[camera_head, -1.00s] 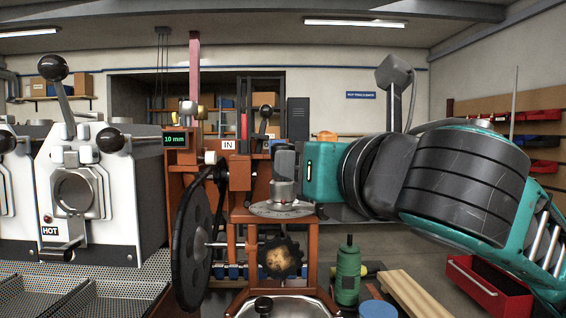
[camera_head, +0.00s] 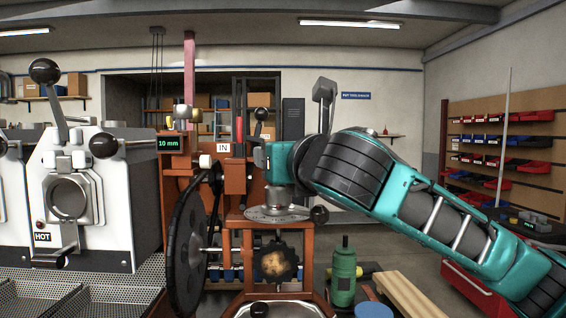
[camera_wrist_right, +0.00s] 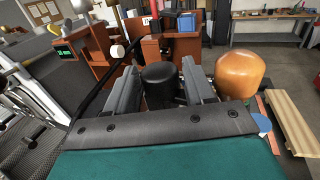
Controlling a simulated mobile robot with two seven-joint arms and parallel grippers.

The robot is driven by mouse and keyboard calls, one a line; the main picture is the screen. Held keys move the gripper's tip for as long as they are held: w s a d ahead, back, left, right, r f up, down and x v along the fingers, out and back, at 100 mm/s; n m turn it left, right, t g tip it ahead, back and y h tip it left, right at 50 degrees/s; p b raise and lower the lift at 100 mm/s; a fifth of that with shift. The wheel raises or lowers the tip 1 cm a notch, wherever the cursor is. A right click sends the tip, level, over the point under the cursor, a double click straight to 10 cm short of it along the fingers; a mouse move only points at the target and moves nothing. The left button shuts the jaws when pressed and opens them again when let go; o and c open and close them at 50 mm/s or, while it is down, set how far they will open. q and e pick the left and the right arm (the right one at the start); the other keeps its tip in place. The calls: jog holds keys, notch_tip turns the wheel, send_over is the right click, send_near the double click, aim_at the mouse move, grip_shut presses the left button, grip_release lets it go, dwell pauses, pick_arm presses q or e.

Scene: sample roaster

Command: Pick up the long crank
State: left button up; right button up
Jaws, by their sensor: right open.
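My right gripper (camera_wrist_right: 159,68) is open in the right wrist view. Its two grey fingers stand on either side of an upright black cylindrical grip (camera_wrist_right: 158,88). I cannot tell whether they touch it. An orange-brown rounded knob (camera_wrist_right: 240,72) stands just right of the right finger. I cannot tell for certain which of these belongs to the long crank; no crank arm shows clearly. My left gripper is not in view.
A large black wheel (camera_head: 187,250) and the orange machine frame (camera_head: 233,262) are close left and below. The white roaster (camera_head: 95,200) stands at left.

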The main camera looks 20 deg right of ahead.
jog(key=shift+w, duration=0.55)
jog(key=shift+r, duration=0.1)
grip_shut()
